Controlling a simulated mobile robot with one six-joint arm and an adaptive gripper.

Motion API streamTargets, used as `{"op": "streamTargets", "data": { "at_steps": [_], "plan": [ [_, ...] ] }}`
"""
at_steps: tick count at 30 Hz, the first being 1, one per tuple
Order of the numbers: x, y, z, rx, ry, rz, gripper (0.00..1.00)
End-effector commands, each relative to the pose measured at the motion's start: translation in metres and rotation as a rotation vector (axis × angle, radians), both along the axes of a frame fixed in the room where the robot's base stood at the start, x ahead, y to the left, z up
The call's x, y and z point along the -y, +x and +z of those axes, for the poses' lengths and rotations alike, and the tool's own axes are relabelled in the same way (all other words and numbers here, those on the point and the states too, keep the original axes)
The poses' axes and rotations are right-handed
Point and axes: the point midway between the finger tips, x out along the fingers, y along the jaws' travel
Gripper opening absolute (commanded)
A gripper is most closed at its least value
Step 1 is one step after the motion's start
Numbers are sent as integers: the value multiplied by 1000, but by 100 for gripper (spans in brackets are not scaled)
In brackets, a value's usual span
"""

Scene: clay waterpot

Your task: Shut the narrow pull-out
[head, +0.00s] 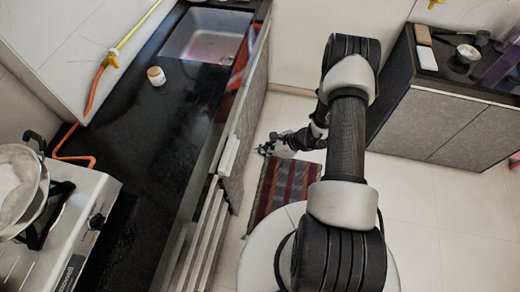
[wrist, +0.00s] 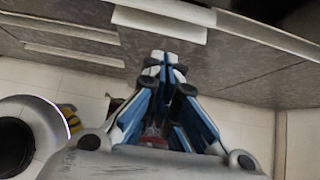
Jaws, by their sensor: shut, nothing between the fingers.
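Under the black counter in the head view is a run of grey fronts with pale handles. One front (head: 236,183) near the middle, below a pale handle (head: 229,156), seems to stand out a little; I cannot tell for sure that it is the narrow pull-out or how far out it is. My gripper (head: 264,149) is low beside these fronts, to the right of them. In the wrist view my gripper (wrist: 165,62) is shut and empty, its tips before a dark grey front (wrist: 235,65) with a pale handle (wrist: 160,22). Contact is unclear.
Several long handles (head: 205,235) run along the nearer fronts. A striped mat (head: 283,190) lies on the pale tiled floor under my arm. A second cabinet (head: 440,125) stands at the right. A stove (head: 75,215) and a small jar (head: 156,77) are on the counter side.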

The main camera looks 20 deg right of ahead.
Motion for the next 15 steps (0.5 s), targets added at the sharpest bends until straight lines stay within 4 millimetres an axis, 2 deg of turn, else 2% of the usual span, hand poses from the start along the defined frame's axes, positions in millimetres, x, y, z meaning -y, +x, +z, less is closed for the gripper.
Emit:
{"op": "streamTargets", "data": {
  "at_steps": [3,10,15],
  "plan": [
    [-17,10,-22,-2,1,6,0],
    [-44,30,-56,-1,0,5,0],
    [-64,46,-53,2,-1,4,0]
  ]
}}
